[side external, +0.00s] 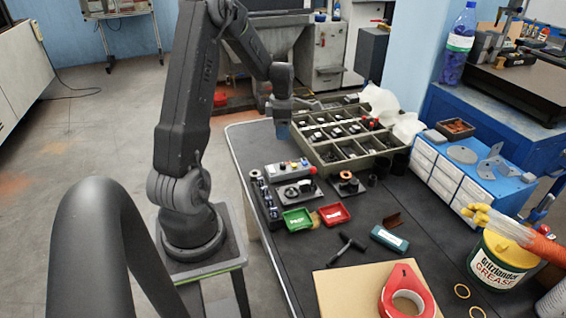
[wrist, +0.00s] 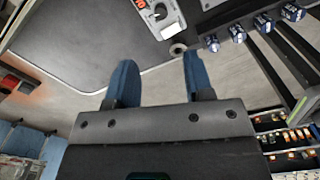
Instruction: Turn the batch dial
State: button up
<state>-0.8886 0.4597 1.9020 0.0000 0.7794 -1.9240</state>
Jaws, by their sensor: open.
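A small grey control box (side external: 289,169) with a red end and small knobs lies on the dark bench, left of its middle. In front of it is a light plate with a dark knob-like part (side external: 297,190). I cannot tell for certain which part is the batch dial. In the wrist view, a grey unit with an orange-red marking (wrist: 160,16) shows at the top edge, cut off by the frame. My gripper (side external: 283,131) is above the bench's far left edge, beside the compartment tray and apart from the box. Its two blue fingers (wrist: 160,82) are open, with nothing between them.
A green dish (side external: 297,220) and red dish (side external: 334,213) stand nearer the front. Further right are a hammer-like tool (side external: 347,248), a teal box (side external: 389,239), red tape (side external: 407,292) and a grease tub (side external: 503,260).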

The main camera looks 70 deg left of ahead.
aim_at(283, 164)
notch_tip(283, 164, down, 13)
jog(key=shift+r, duration=0.1)
dwell(0.3)
jog(key=c, duration=0.9)
